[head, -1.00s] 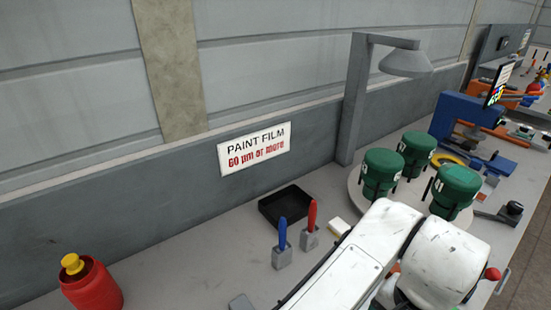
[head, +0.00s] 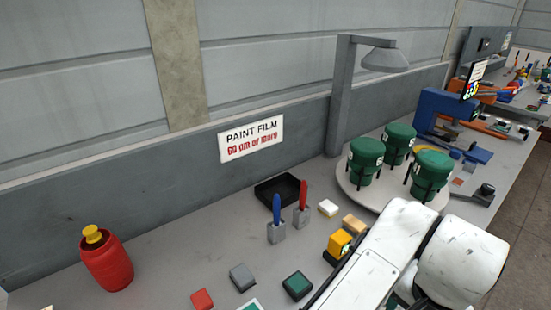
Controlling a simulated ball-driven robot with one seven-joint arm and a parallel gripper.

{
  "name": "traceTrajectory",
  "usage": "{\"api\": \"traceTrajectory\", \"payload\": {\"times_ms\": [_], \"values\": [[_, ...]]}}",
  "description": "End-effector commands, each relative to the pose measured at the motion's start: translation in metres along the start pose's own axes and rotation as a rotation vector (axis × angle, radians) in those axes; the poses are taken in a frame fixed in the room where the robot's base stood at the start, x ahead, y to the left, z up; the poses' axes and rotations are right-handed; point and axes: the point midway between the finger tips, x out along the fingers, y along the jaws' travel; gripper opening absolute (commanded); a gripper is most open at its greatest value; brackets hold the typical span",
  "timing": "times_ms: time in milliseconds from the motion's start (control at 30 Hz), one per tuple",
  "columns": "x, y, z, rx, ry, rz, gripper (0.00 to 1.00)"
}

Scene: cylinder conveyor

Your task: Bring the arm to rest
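My white arm reaches in from the bottom right in the head view, over the front of the grey bench (head: 150,285). Only its thick upper links show. My gripper is out of the picture, so whether it is open or shut is hidden.
Close to my arm are a yellow device (head: 339,243), a green block (head: 297,286) and green pots on a round turntable (head: 352,197). A black tray (head: 280,190), two handled tools, a lamp post (head: 341,100) and a red bottle (head: 107,262) stand farther off. Bench between bottle and blocks is clear.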

Motion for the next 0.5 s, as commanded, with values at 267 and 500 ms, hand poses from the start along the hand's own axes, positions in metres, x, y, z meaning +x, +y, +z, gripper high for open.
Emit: {"api": "traceTrajectory", "payload": {"times_ms": [267, 500], "values": [[-0.005, 0.023, -0.055, -0.025, 0.172, 0.003, 0.78], [-0.008, 0.055, -0.110, -0.144, 0.375, 0.040, 0.78]]}}
